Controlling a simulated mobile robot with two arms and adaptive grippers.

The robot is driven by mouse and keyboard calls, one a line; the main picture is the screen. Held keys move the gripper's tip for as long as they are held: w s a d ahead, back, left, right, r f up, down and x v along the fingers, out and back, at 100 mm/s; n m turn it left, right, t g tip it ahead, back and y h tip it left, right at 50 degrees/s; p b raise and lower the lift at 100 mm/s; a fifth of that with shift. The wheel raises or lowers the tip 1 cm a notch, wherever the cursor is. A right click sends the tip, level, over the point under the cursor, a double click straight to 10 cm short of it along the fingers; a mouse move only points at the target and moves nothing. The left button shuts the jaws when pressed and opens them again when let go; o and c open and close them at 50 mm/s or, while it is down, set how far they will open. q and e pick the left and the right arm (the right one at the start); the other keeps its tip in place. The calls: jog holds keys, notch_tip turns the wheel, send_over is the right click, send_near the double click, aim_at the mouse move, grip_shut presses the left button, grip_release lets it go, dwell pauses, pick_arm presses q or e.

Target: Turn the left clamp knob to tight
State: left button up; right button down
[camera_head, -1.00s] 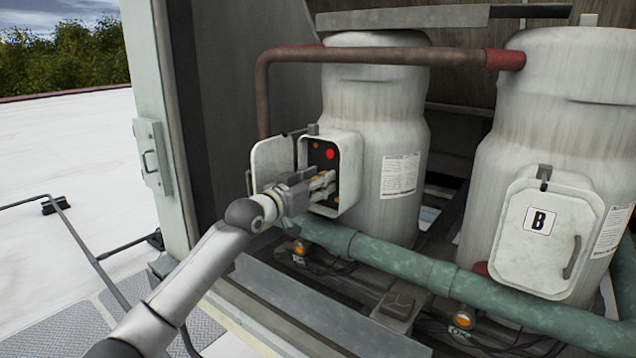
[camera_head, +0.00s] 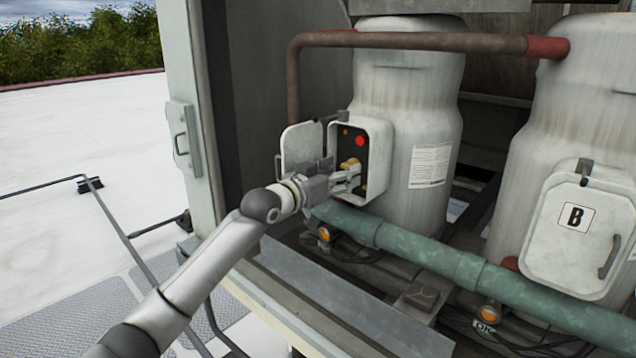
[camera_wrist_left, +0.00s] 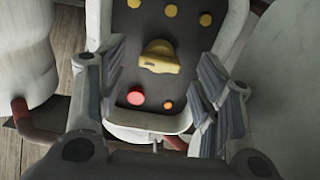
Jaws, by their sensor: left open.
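The yellow clamp knob (camera_head: 349,163) is on the dark panel (camera_head: 372,160) inside an open white box on the left tank. In the left wrist view, the knob (camera_wrist_left: 160,57) is a winged shape lying roughly across the picture. My left gripper (camera_head: 357,180) is open in front of the box, just below the knob in the head view. In the wrist view, the open fingers (camera_wrist_left: 160,82) stand to either side of the knob, apart from it. No marking for tight is readable. My right gripper is not in view.
A red button (camera_head: 360,140) and a small orange one (camera_head: 346,131) share the panel. The box's open lid (camera_head: 301,146) stands to its left. A green pipe (camera_head: 430,255) runs below. A closed box marked B (camera_head: 570,245) is on the right tank.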

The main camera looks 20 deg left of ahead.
pick_arm(q)
jog(key=v, duration=0.9)
jog(key=shift+f, duration=0.1)
